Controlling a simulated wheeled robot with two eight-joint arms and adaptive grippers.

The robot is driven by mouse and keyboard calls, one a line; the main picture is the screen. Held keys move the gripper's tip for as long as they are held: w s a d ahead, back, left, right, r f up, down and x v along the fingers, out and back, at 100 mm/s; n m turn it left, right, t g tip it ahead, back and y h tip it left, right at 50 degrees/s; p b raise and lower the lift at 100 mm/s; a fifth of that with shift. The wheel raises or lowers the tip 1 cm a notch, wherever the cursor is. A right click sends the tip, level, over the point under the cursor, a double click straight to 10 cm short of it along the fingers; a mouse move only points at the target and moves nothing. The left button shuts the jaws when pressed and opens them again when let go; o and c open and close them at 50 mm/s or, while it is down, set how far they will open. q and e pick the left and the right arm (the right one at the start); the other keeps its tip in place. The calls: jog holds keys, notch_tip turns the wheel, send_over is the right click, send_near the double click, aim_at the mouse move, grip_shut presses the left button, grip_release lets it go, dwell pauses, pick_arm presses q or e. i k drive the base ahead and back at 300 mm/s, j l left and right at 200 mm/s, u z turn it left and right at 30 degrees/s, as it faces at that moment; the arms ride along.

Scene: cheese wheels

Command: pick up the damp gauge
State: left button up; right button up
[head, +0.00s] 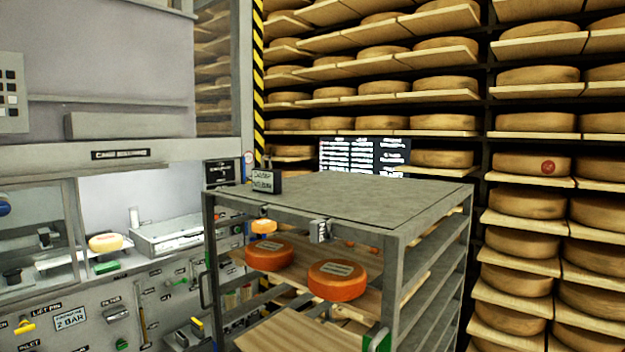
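I cannot tell for sure which thing is the damp gauge. A small dark box with a pale lettered face (267,182) stands upright on the left back edge of the grey top of a rack trolley (350,196). Its lettering is too small to read surely. Neither of my grippers is in view, and nothing touches these things.
The trolley's wooden shelf holds two orange cheese wheels (338,280) (270,254). A grey machine (100,290) with knobs, levers and a glazed bay stands at the left. Tall shelves of cheese wheels (445,86) fill the back and right. The trolley's top is mostly bare.

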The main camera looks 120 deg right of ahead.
aim_at(268, 181)
jog(key=z, duration=3.85)
jog(key=i+j, duration=0.1)
